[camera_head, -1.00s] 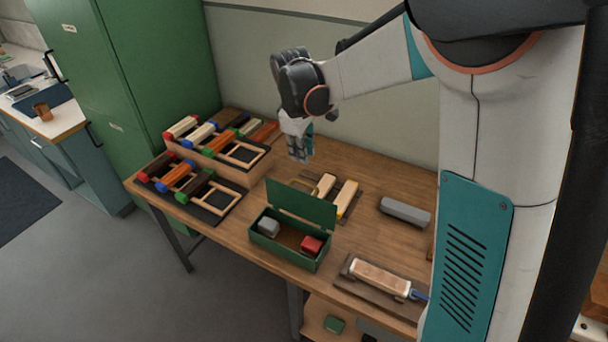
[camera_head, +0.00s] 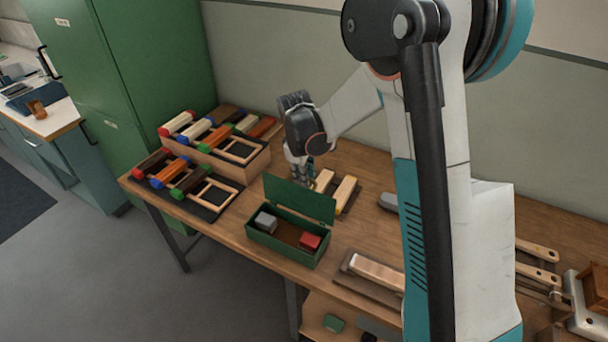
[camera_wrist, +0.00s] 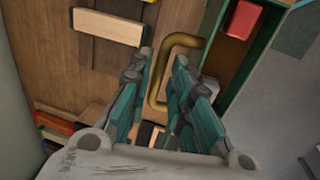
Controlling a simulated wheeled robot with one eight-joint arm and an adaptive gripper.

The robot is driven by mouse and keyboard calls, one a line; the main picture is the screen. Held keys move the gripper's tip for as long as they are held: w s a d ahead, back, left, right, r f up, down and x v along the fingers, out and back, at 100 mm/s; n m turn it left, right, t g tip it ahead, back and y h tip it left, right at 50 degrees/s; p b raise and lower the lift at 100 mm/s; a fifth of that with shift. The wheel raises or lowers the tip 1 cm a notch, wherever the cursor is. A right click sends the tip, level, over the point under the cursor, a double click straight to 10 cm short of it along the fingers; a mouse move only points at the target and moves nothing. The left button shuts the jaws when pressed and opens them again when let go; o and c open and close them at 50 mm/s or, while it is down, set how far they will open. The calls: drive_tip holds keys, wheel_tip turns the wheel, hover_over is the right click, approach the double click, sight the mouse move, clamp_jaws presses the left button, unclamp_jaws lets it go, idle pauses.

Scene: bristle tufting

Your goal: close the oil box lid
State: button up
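The green oil box (camera_head: 288,248) stands near the table's front edge with its lid (camera_head: 300,198) raised upright at the back. A grey block (camera_head: 265,221) and a red block (camera_head: 309,242) lie inside; the red one also shows in the wrist view (camera_wrist: 243,20). My gripper (camera_head: 301,178) is low behind the lid, fingers pointing down. In the wrist view my gripper's (camera_wrist: 161,66) teal fingers are apart. A bent brass handle (camera_wrist: 163,72) beside the lid shows between them; I cannot tell whether they touch it.
Cream-topped blocks (camera_head: 345,190) lie close behind the lid. Racks of coloured brushes (camera_head: 225,165) stand at left. A pale block on a board (camera_head: 375,272) is to the right. The box's front side faces the table edge.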

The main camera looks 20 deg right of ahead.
clamp_jaws()
drive_tip(key=shift+s+a, duration=0.1)
